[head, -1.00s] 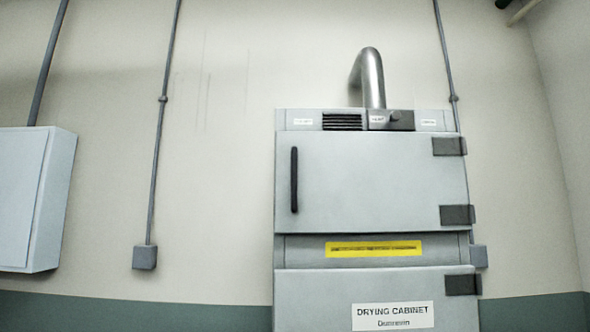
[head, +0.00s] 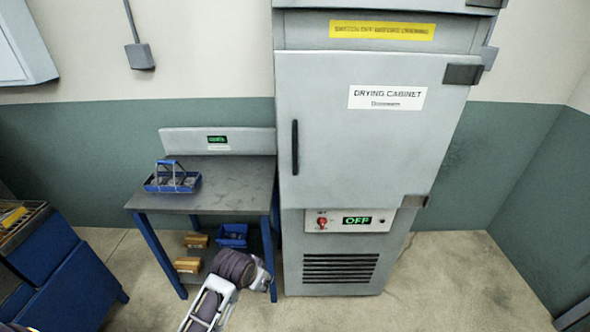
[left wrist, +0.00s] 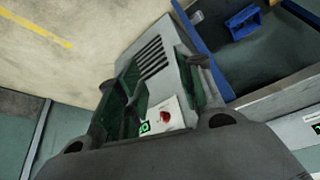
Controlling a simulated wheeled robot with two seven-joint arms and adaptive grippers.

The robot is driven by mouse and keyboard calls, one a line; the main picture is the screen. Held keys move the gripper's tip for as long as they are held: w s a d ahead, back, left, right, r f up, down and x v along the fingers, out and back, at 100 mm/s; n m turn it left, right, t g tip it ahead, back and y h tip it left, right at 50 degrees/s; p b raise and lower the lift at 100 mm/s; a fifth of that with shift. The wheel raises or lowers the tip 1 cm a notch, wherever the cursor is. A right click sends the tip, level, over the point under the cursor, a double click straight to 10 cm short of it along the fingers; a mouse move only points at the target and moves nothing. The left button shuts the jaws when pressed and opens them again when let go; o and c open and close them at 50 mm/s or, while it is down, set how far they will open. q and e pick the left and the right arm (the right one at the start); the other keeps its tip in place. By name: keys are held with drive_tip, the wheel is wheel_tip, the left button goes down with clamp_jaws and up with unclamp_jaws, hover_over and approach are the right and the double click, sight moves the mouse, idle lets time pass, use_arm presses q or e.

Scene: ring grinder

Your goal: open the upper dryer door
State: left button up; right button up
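The drying cabinet (head: 340,290) stands right of center in the head view. Only the bottom edge of its upper door (head: 380,4) shows at the top of the picture; its handle is out of view. The lower door (head: 350,150) is shut, with a black vertical handle (head: 295,147) on its left side. My right gripper is not in view.
A metal table (head: 205,200) with a blue carrier (head: 172,180) stands left of the cabinet. Boxes and a blue bin (head: 232,235) sit on its lower shelf. A blue cart (head: 65,285) is at the lower left. The floor right of the cabinet is clear.

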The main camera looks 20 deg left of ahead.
use_arm(q)
drive_tip(key=w+a+r+t, duration=0.1)
drive_tip(key=w+r+t, duration=0.1)
drive_tip(key=w+r, duration=0.95)
drive_tip(key=w+a+r+t+h, duration=0.1)
drive_tip(key=w+a+r+t, duration=0.3)
drive_tip(key=r, duration=1.4)
drive_tip(key=w+d+r+t, duration=0.1)
drive_tip(key=w+r, duration=0.9)
drive_tip(key=r, duration=0.4)
wheel_tip(320, 180, up, 24)
drive_tip(key=f+t+h, duration=0.1)
drive_tip(key=t+h, duration=0.1)
drive_tip(key=t, duration=0.1)
drive_tip(key=s+d+r+t+h, duration=0.1)
drive_tip(key=s+r, duration=0.3)
drive_tip(key=r, duration=0.6)
drive_tip(key=s+d+r+m+t+h, duration=0.1)
drive_tip(key=s+r, duration=0.3)
drive_tip(key=r, duration=0.6)
drive_tip(key=shift+r+m+h, duration=0.2)
drive_tip(key=shift+m+h, duration=0.1)
